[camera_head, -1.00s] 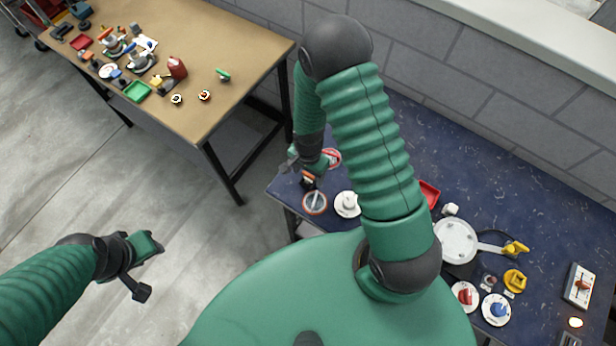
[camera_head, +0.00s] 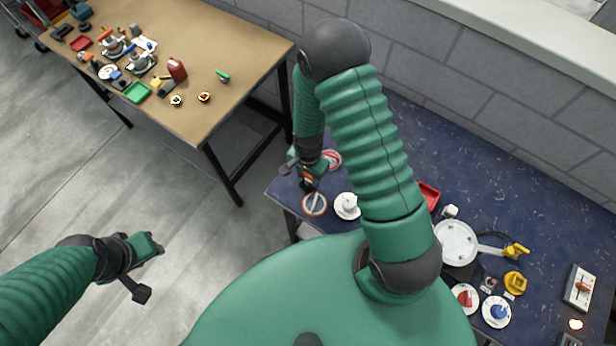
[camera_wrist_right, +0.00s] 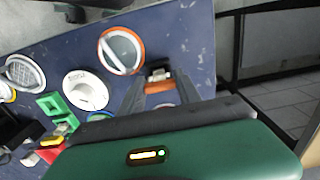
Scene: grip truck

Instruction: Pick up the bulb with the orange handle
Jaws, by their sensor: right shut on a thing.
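My right gripper (camera_head: 309,184) is over the left end of the blue table (camera_head: 500,165). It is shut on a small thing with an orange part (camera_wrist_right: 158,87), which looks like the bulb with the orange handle. In the right wrist view this thing sits between the two fingertips, with a dark and pale end beyond the orange band. Its shape is partly hidden by the fingers. My left gripper (camera_head: 145,270) is open and empty over the grey floor, away from both tables.
An orange-rimmed round plate (camera_head: 314,205) lies just below the right gripper, also in the right wrist view (camera_wrist_right: 121,50). A white round fixture (camera_head: 347,206) is beside it. A red tray (camera_head: 429,195) and a large white disc (camera_head: 455,243) stand further right. A tan table (camera_head: 205,45) holds several small items.

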